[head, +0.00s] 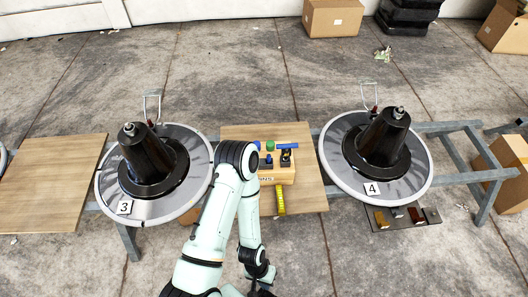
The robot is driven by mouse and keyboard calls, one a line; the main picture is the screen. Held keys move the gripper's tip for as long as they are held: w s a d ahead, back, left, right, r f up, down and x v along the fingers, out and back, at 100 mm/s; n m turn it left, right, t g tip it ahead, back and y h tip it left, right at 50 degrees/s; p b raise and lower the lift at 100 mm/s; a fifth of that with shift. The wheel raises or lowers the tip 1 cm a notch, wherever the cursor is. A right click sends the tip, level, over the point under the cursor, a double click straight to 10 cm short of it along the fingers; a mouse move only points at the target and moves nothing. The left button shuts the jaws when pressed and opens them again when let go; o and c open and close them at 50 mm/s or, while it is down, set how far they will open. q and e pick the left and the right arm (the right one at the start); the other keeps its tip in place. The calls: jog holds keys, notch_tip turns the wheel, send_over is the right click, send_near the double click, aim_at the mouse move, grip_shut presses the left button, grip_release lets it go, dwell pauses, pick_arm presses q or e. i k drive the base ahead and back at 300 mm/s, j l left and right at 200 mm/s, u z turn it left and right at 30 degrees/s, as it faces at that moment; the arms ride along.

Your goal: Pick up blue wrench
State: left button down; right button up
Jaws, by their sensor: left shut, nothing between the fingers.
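A small blue bar-like object (288,146), possibly the blue wrench, lies at the back of a small wooden box on the board between the two round stations. It is too small to make out its shape fully. My left arm rises in front of the board and bends back down. My left gripper (262,284) is at the bottom of the head view, shut and empty, well in front of the box and apart from it. My right gripper is not in view.
The wooden box (285,177) also holds small green, blue and black items. Round stations 3 (183,205) and 4 (415,196), each with a black cone, flank the wooden board (304,199). Another bare board (50,185) is left.

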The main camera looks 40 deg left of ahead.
aim_at(286, 148)
jog(key=u, duration=1.15)
jog(key=j, duration=0.2)
